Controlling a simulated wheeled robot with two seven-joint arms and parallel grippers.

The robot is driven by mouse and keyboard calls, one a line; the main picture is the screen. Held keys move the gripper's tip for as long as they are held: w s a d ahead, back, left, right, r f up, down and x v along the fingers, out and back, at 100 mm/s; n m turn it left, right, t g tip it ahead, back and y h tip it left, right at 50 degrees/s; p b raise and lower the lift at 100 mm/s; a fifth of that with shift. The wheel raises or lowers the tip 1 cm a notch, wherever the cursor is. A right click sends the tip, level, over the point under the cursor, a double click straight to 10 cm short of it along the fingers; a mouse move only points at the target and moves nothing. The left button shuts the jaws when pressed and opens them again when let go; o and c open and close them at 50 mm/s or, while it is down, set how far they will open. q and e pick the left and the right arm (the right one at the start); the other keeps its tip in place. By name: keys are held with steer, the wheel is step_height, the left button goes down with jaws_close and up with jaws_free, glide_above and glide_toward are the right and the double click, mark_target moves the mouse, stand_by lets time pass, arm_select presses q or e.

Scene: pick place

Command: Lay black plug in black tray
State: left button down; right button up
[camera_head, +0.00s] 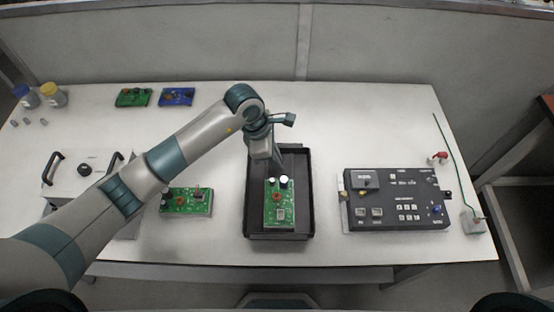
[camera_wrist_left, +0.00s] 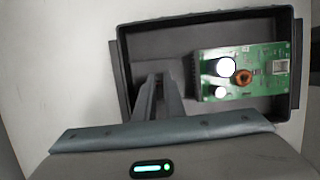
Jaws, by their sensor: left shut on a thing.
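The black tray (camera_head: 248,215) stands at the middle of the table; its rim also shows in the wrist view (camera_wrist_left: 122,75). My left gripper (camera_head: 278,163) points down over the back part of the tray, behind a green circuit board (camera_head: 270,215) in it. In the wrist view, my left gripper (camera_wrist_left: 162,82) has its fingers close together, left of the board. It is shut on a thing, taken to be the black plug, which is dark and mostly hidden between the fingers. I cannot tell whether it touches the tray floor. My right gripper is not in view.
A second green board (camera_head: 187,201) lies left of the tray. A black control panel (camera_head: 397,200) lies to the right, with a green cable (camera_head: 455,165) beyond it. Small green (camera_head: 133,97) and blue (camera_head: 177,96) boards and jars (camera_head: 54,95) sit at the back left.

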mark_target(271, 168)
arm_select(q)
steer(key=shift+f, duration=0.15)
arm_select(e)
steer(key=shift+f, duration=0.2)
arm_select(q)
steer(key=c, duration=1.8)
jaws_free()
steer(key=shift+c, duration=0.2)
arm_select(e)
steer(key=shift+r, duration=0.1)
